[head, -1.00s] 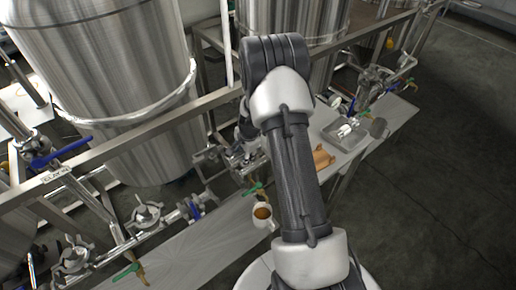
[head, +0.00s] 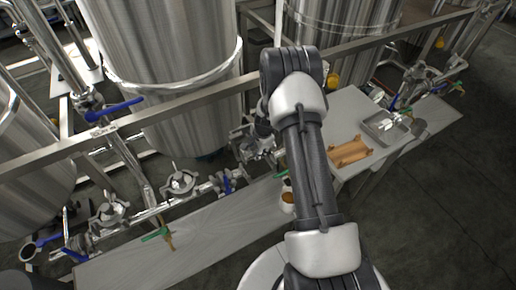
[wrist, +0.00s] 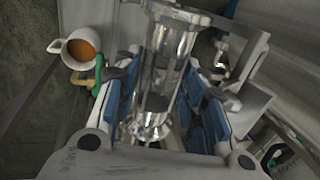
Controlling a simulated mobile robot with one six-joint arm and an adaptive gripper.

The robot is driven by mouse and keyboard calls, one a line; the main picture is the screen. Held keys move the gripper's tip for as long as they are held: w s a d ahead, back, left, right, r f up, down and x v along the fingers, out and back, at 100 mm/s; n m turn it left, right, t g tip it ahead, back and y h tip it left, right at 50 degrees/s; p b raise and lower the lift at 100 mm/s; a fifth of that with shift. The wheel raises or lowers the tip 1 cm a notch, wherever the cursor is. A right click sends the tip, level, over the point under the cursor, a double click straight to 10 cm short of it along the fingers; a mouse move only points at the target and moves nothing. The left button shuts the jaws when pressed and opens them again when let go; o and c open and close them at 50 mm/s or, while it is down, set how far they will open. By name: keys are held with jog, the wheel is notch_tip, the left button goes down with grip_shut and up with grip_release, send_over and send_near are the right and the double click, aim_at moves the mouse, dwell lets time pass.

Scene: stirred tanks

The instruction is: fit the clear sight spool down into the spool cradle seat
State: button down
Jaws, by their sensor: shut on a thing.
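The clear sight spool (wrist: 168,62) is a transparent cylinder with metal-looking end flanges. In the wrist view it lies lengthwise between the blue finger pads of my gripper (wrist: 163,100), which is shut on it. In the head view my arm hides the spool, and the gripper's fingers cannot be made out. A tan cradle-shaped block (head: 350,152), which looks like the spool cradle, rests on the bench to the right of my arm. It is apart from the arm in the picture, and nothing is seen lying in it.
A white mug (wrist: 78,48) of brown liquid stands near a green-handled valve; my arm partly covers it in the head view. A grey tray (head: 385,127) with shiny parts sits right of the tan block. Pipes, valves and a rail (head: 190,106) run before the steel tanks (head: 170,70).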

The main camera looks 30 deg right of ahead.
jog(key=shift+f+b, duration=2.15)
jog(key=shift+f, duration=0.6)
jog(key=shift+f+b, duration=1.9)
jog(key=shift+f, duration=0.3)
jog(key=c, duration=0.9)
grip_release()
jog(key=shift+c, duration=0.2)
jog(key=v, duration=1.2)
